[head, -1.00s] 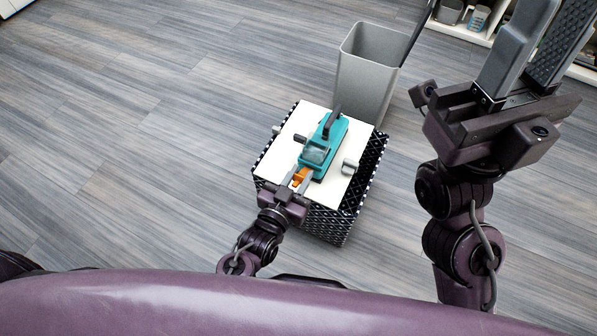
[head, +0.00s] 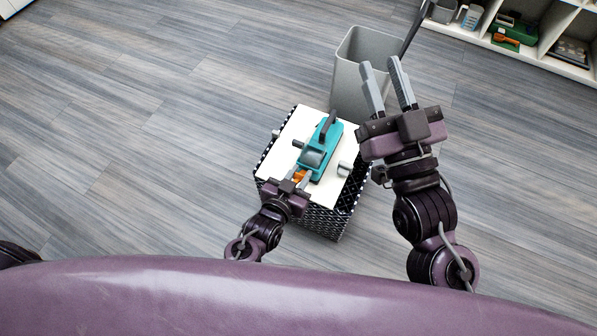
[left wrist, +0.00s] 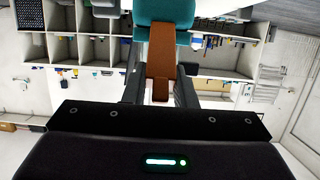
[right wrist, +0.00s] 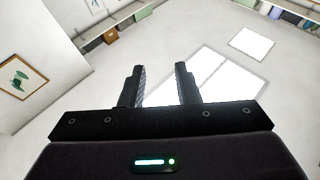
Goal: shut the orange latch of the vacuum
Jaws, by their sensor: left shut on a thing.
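The teal vacuum (head: 322,152) with a dark handle stands on a white board on top of a dark patterned box. Its orange latch (head: 299,176) is at the end nearest me. My left gripper (head: 301,177) is shut on the orange latch. In the left wrist view the orange latch (left wrist: 160,62) runs between the two fingers, with the teal body (left wrist: 165,10) above it. The exact latch angle cannot be told. My right gripper (head: 380,68) is open and empty, raised with its fingers pointing up and away from the vacuum.
The white board (head: 279,160) also has small grey and dark knobs at its sides. A grey bin (head: 347,85) stands just behind the box. A shelf with several items (head: 515,30) is at the far right. The floor to the left is clear.

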